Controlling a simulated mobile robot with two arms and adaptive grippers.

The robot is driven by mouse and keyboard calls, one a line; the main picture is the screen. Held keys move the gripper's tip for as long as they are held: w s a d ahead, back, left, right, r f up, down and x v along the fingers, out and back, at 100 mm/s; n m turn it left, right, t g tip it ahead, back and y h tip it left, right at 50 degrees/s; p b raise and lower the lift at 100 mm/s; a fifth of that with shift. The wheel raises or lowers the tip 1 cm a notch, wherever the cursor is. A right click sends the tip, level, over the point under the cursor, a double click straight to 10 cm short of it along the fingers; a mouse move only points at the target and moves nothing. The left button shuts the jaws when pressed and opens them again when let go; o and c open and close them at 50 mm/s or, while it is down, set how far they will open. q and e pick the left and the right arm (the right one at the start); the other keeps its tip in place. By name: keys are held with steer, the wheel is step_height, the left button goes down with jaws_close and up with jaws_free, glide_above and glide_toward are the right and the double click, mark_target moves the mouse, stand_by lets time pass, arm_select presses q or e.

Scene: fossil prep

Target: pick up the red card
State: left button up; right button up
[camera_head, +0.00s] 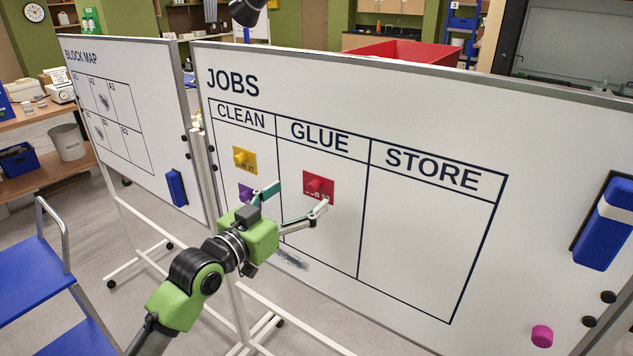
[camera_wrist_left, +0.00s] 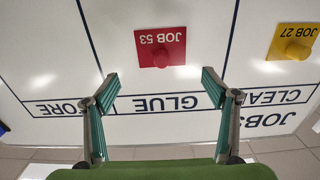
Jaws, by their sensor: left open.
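The red card (camera_head: 325,180) hangs in the GLUE column of the JOBS whiteboard (camera_head: 430,250), with a red round magnet on it. In the left wrist view the red card (camera_wrist_left: 160,50) reads JOB 53 upside down and lies beyond the fingertips, between their lines. My left gripper (camera_head: 293,199) is open and empty in front of the board, its fingers apart; it also shows in the left wrist view (camera_wrist_left: 160,80). In the head view one fingertip overlaps the card's lower edge; I cannot tell whether it touches. My right gripper is not in view.
A yellow card (camera_head: 244,160) and a partly hidden purple card (camera_head: 249,194) hang in the CLEAN column. The STORE column is empty. A blue eraser (camera_head: 606,225) and a pink magnet (camera_head: 542,336) are at the right.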

mark_target(310, 190)
arm_select(q)
steer(key=shift+w+d, duration=0.35)
steer(key=shift+d, duration=0.05)
steer(key=shift+w+d+p, duration=0.15)
steer(key=shift+w+p, duration=0.35)
steer(key=shift+p, duration=0.05)
steer(key=w, duration=0.1)
steer(key=d+p, duration=0.1)
steer(key=w+f, duration=0.1)
steer(key=shift+w+d, duration=0.25)
steer(key=shift+w, duration=0.1)
steer(key=shift+w+d+p, duration=0.35)
steer(key=shift+w+d, duration=0.05)
steer(key=shift+f, duration=0.1)
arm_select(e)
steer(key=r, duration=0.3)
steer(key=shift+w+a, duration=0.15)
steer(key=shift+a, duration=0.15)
arm_select(q)
steer(key=c, duration=1)
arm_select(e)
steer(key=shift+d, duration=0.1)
